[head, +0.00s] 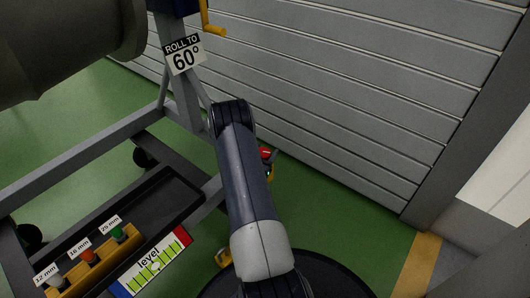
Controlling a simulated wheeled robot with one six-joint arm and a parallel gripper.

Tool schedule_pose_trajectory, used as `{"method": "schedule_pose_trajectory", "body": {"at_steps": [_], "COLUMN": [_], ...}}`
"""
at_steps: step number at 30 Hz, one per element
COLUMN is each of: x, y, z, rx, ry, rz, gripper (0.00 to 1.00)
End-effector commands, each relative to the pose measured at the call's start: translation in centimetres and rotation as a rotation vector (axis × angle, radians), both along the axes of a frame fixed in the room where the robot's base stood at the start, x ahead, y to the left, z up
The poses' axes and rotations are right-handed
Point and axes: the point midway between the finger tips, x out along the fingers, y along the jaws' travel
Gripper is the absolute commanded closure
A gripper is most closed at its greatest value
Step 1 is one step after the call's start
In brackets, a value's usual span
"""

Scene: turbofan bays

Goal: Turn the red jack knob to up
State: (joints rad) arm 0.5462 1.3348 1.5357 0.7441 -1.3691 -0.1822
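A small red part (265,153), which looks like the red jack knob, shows just right of my arm. It has a pale mark on top, with a small green spot and a bit of yellow below it. My arm hides its left side, and its setting is too small to read. My arm rises from the bottom centre to a dark elbow in front of the stand. My gripper cannot be made out; it is hidden behind the arm or out of view.
A grey stand bears a large dark cylinder (65,45), a "ROLL TO 60°" sign (184,54) and a yellow crank (212,25). A slatted wall (340,90) stands behind; green floor lies right.

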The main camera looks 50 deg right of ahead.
Motion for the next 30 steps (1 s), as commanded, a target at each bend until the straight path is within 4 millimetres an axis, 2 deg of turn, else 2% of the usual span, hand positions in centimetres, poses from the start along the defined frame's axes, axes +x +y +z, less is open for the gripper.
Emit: {"method": "schedule_pose_trajectory", "body": {"at_steps": [2,9,20,30], "x": [0.0,-0.01,-0.04,0.2], "y": [0.01,0.03,0.02,0.13], "z": [-0.02,-0.03,-0.06,-0.09], "rx": [0.0,0.0,0.0,0.001], "ry": [0.0,0.0,0.002,0.002], "rz": [0.0,0.0,0.055,0.29], "gripper": [0.47,0.67,0.68,0.67]}}
